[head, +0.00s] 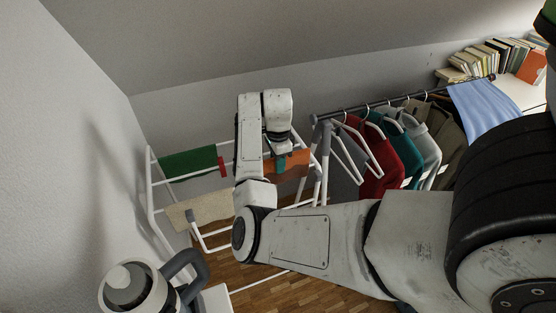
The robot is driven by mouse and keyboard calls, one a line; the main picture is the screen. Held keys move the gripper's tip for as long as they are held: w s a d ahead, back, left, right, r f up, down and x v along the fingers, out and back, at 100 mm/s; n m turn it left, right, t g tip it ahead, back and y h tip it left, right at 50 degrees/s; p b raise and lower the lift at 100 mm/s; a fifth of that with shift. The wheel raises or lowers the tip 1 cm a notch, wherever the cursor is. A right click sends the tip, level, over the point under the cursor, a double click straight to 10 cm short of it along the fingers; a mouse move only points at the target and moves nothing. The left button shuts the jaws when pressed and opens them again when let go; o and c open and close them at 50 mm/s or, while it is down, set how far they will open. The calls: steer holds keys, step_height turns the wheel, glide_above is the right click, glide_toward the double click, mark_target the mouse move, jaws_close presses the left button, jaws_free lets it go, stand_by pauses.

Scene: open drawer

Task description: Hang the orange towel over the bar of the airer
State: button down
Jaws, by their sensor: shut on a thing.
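The orange towel (296,165) hangs at the right part of the white airer (152,190) in the head view. My gripper (280,164) points down at the towel's left part and is shut on it. My wrist and forearm hide the towel's left side and part of the airer's bars. I cannot tell whether the towel rests over a bar or only hangs beside it.
A green towel (188,164) and a beige cloth (205,212) hang on the airer's left. A clothes rail (385,103) with several garments stands close on the right. A grey wall (70,130) bounds the left. Books (490,58) lie at the far right.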

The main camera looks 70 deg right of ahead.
mark_target(278, 177)
steer(key=shift+f+b, duration=1.65)
steer(key=shift+f, duration=1.85)
steer(key=c, duration=0.8)
jaws_free()
step_height(278, 177, up, 11)
steer(key=shift+f+b, duration=0.15)
steer(key=shift+b, duration=0.2)
